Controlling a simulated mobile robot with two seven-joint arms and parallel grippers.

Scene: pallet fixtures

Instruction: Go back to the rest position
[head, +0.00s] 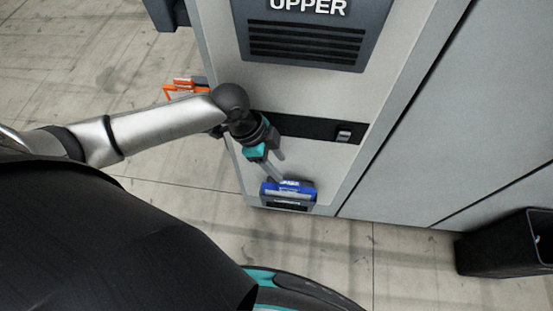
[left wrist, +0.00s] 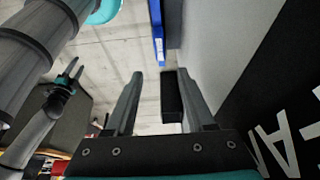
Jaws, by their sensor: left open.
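My left gripper (head: 276,165) reaches down in front of the light grey cabinet, just above a blue-topped dark box at its lower edge (head: 288,190). In the left wrist view its two fingers (left wrist: 160,105) stand apart with nothing held between them. A blue strip (left wrist: 158,35), probably part of that box, shows beyond the fingertips. Whether the gripper touches the box is not clear. What looks like my right gripper (left wrist: 72,75) shows small at the left of the left wrist view; its finger opening is hard to judge.
The cabinet (head: 300,85) carries a dark vented panel marked UPPER (head: 306,35) and a black strip with a switch (head: 343,133). An orange item (head: 185,88) sits behind my arm. A black bin (head: 505,245) stands at right. Bare floor (head: 170,205) lies below the arm.

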